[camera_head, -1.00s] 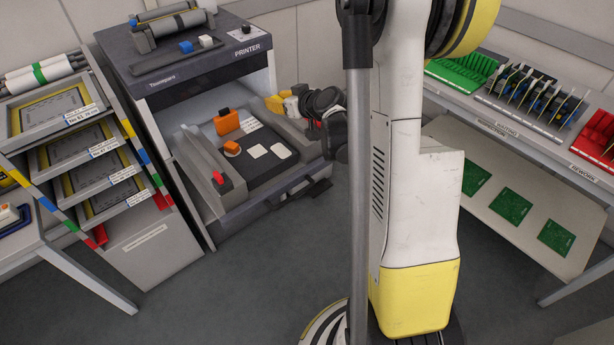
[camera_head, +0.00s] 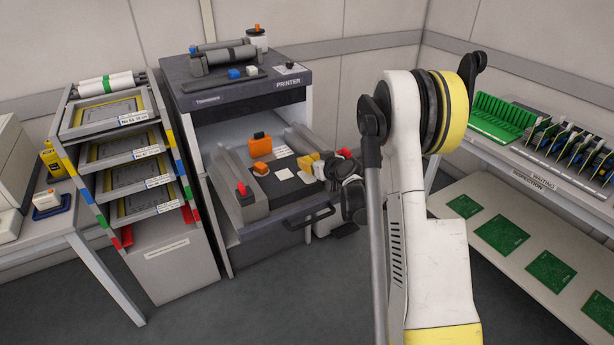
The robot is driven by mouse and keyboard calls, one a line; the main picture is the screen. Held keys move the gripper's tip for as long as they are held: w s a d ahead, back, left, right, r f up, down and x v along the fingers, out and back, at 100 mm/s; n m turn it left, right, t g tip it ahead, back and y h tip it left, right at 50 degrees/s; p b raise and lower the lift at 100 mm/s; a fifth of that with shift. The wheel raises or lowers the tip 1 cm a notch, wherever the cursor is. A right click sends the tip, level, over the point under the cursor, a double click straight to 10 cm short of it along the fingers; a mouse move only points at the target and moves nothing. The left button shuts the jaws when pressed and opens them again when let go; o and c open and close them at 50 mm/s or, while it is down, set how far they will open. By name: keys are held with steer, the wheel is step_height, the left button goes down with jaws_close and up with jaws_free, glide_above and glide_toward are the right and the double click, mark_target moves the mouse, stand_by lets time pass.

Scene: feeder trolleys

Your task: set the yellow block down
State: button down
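The yellow block (camera_head: 305,163) is at the tip of my gripper (camera_head: 316,166), over the right part of the printer's pulled-out tray (camera_head: 283,216). My gripper appears shut on it, though the dark wrist partly hides the fingers. I cannot tell whether the block touches the tray's dark bed (camera_head: 272,190).
An orange block (camera_head: 262,143) stands at the tray's back, with a smaller orange piece (camera_head: 261,168) and white pads (camera_head: 284,175) near it. Grey rails flank the bed. A frame rack (camera_head: 125,180) stands left; a board bench (camera_head: 560,180) stands right.

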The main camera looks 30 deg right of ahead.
mark_target(307, 177)
steer(key=shift+w+a+f, duration=0.1)
steer(key=shift+w+f, duration=0.1)
steer(key=shift+w, duration=0.05)
step_height(307, 177, down, 4)
steer(key=shift+f+b, duration=0.1)
steer(key=shift+b, duration=1.15)
steer(key=shift+r, duration=0.2)
steer(key=shift+f, duration=0.15)
steer(key=c, duration=1.5)
jaws_free()
